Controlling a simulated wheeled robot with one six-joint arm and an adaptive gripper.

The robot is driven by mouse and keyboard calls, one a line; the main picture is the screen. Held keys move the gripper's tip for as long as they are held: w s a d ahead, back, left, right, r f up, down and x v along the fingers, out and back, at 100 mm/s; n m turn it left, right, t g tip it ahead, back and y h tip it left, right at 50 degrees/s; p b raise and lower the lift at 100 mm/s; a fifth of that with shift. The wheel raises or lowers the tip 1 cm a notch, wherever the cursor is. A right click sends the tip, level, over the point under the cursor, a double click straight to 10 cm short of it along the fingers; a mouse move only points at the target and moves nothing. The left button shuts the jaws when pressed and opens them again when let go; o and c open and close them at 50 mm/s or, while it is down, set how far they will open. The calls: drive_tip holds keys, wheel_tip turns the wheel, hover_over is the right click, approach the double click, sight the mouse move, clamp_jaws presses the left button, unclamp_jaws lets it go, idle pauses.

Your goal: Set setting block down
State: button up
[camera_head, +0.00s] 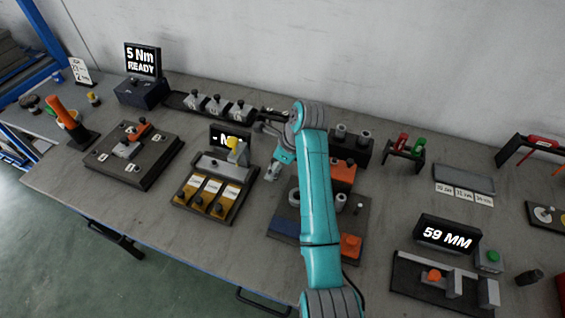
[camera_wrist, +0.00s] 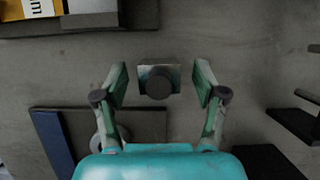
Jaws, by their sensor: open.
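In the wrist view, a small grey block with a round dark knob (camera_wrist: 158,80) sits between the two fingers of my gripper (camera_wrist: 160,88). The fingers are open, with a gap on each side of the block. The block appears to stand on the bare grey bench top. In the head view, my gripper (camera_head: 277,165) is low over the bench, between the yellow-slotted tray (camera_head: 178,201) and the dark fixture plate (camera_head: 283,225). The block is small and partly hidden there.
Several knobbed grey blocks stand on a dark rail (camera_head: 175,99) at the back. A display reading 59 MM (camera_head: 447,235) stands at the right, behind a gauge. In the wrist view, the dark plate with a blue strip (camera_wrist: 52,143) lies close at lower left.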

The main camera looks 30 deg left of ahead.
sight(274, 160)
drive_tip(key=shift+a+f, duration=0.1)
drive_tip(key=shift+f, duration=0.15)
clamp_jaws()
drive_tip(key=shift+r, duration=0.1)
wheel_tip(274, 160, up, 10)
drive_tip(key=shift+f, duration=0.1)
idle(0.4)
